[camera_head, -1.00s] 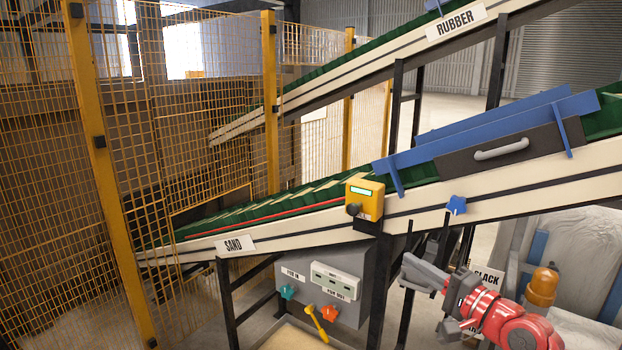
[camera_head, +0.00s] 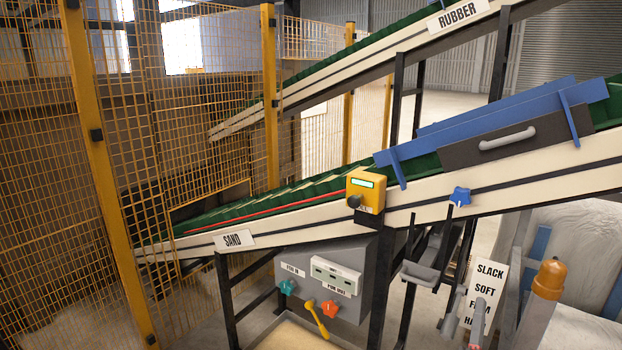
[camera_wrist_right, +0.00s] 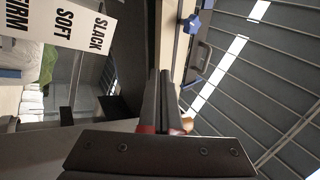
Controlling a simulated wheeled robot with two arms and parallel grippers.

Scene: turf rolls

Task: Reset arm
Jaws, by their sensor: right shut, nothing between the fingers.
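My right gripper (camera_head: 480,302) shows only in part at the bottom right of the head view, in front of the slack/soft/firm sign (camera_head: 489,272). A bit of red arm shows below it at the frame's bottom edge. In the right wrist view its dark fingers (camera_wrist_right: 166,100) stand side by side, shut with nothing held. The same sign (camera_wrist_right: 75,30) is at the upper left there, and the ceiling fills the right. My left gripper is not in view.
The sand conveyor (camera_head: 290,228) slopes across the head view, with a yellow control box (camera_head: 366,190) on its side. A grey panel (camera_head: 310,268) with knobs and an orange-capped post (camera_head: 549,280) stand below. Mesh fencing (camera_head: 190,120) closes off the left.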

